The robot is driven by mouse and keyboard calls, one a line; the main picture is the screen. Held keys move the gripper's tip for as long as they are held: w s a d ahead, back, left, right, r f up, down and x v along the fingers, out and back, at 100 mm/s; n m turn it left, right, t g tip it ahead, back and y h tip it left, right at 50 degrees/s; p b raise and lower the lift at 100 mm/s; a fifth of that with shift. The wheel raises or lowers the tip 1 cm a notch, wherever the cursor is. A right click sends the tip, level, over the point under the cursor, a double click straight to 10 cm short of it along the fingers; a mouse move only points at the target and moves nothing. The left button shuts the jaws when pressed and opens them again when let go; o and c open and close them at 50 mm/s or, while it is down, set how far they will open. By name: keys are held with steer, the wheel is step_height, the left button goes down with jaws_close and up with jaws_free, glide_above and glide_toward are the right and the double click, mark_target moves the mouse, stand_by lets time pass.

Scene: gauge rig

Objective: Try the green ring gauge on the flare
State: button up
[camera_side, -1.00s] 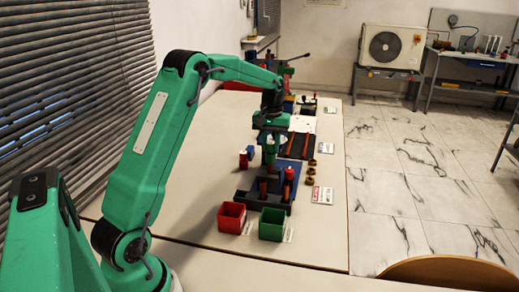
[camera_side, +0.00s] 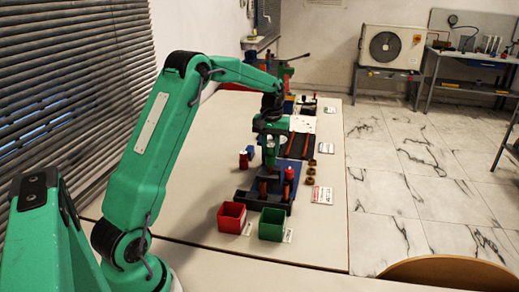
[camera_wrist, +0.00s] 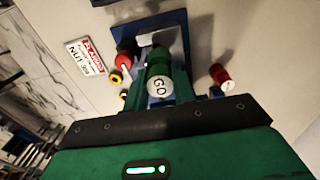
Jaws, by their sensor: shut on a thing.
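My gripper (camera_side: 269,143) points down over the blue fixture and is shut on the green ring gauge (camera_side: 268,157). In the wrist view the gauge (camera_wrist: 159,87) shows a pale round face marked GO, with its green body behind it.
A red bin (camera_side: 231,217) and a green bin (camera_side: 271,225) stand in front of the fixture. A red cylinder (camera_side: 243,160) stands to the left. Brass nuts (camera_side: 309,177) and a label card (camera_side: 322,195) lie to the right. Copper tubes (camera_side: 300,145) lie behind.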

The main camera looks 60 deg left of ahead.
mark_target(271, 146)
steer(key=shift+f, duration=0.45)
stand_by(0.6)
steer(key=shift+r, duration=0.2)
stand_by(1.4)
steer(key=shift+r, duration=2.8)
steer(key=shift+d, duration=0.15)
steer(key=s+d+m, duration=0.4)
steer(key=d, duration=0.7)
steer(key=s+d+m, duration=0.4)
steer(key=d+m, duration=0.1)
steer(key=d, duration=0.7)
steer(key=shift+s+r, duration=0.2)
steer(key=shift+r, duration=0.05)
steer(key=shift+a, duration=0.1)
